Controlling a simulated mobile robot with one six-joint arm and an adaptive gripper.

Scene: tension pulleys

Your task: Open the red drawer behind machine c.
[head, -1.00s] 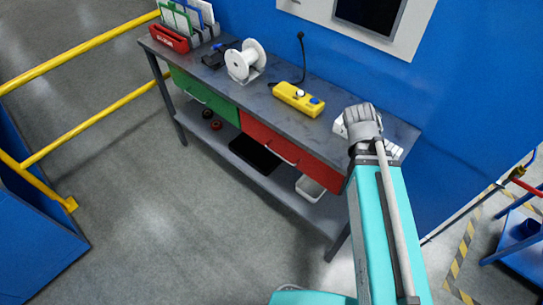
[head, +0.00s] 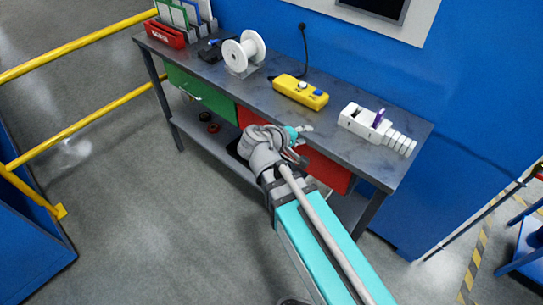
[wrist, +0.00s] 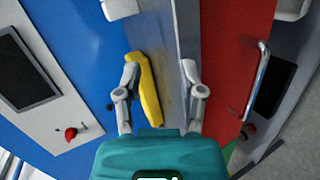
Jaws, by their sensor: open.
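The red drawer (head: 322,170) is under the right half of the workbench top. My arm and gripper hide part of its front, and it looks closed. In the wrist view the red front (wrist: 232,60) stands right of my gripper, with a silver bar handle (wrist: 259,85) on it. My gripper (wrist: 160,78) is open and empty, fingers well apart. In that view the handle is to the right of both fingers, not between them. In the head view my gripper (head: 299,142) is in front of the bench at about the drawer's height.
A green drawer (head: 200,92) is to the left under the workbench top (head: 345,148). On top are a yellow control box (head: 300,92), a white spool (head: 243,52) and a white device (head: 375,128). A blue wall (head: 460,110) stands behind. Yellow railings (head: 90,45) are at left.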

